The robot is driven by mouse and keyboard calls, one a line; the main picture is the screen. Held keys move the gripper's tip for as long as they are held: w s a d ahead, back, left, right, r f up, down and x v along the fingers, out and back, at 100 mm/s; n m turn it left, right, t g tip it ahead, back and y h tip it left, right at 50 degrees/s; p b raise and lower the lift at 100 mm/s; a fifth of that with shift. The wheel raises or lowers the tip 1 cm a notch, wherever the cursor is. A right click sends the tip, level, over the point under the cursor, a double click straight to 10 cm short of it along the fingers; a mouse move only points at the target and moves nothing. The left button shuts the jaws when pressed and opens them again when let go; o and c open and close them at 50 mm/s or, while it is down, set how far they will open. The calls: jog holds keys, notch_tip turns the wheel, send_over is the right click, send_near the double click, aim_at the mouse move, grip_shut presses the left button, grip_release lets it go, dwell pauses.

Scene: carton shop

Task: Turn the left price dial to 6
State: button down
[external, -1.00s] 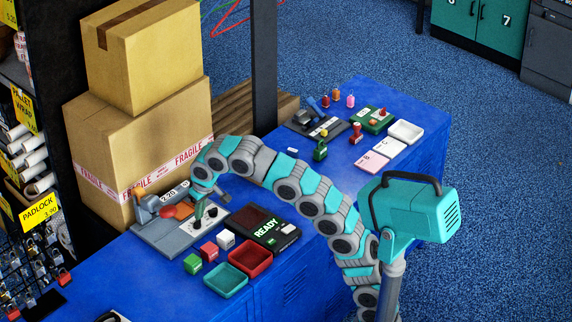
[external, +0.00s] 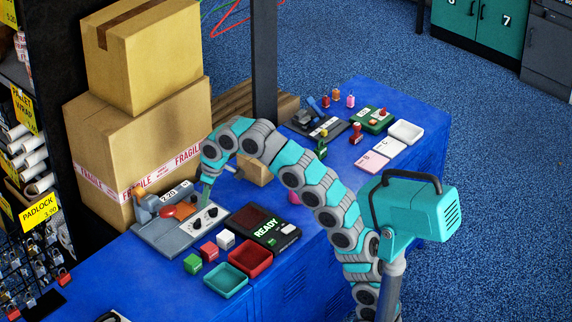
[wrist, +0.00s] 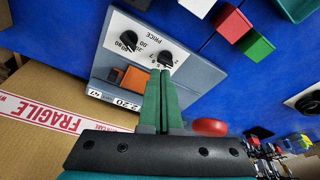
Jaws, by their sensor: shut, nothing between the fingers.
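The grey pricing machine (external: 160,238) has a white panel with two black dials and a display (external: 177,190) reading 2.20. The left dial (external: 197,224) shows in the wrist view (wrist: 166,60), where the upside-down panel puts it on the right, beside small digits. The other dial (wrist: 131,40) sits among cents marks. My gripper (external: 205,204) is shut and empty over the panel's back part. In the wrist view its green fingertips (wrist: 160,73) lie together just below the left dial; I cannot tell if they touch it. The dial's exact pointer setting is too small to read.
Red, green and white cubes (external: 209,252) stand in front of the machine, near a teal tray (external: 226,281) and a red tray (external: 250,258). A black READY device (external: 265,228) is to the right. Taped cartons (external: 140,130) rise close behind.

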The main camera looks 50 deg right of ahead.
aim_at(197, 223)
jog(key=shift+n, duration=0.4)
jog(key=shift+d+f+b, duration=0.15)
jog(key=shift+f+b, duration=0.9)
jog(key=shift+f, duration=0.7)
jog(key=shift+d+f+b, duration=0.1)
jog(key=shift+f+b, duration=0.9)
jog(key=shift+f, duration=0.7)
jog(key=shift+w+a, duration=0.3)
jog(key=shift+a, duration=0.05)
jog(key=shift+s+a+p, duration=0.35)
jog(key=shift+a+p, duration=0.05)
jog(key=shift+a, duration=0.05)
jog(key=shift+s+a, duration=0.1)
jog(key=shift+a, duration=0.3)
jog(key=shift+s, duration=0.1)
jog(key=shift+s+r, duration=0.1)
jog(key=shift+s, duration=0.2)
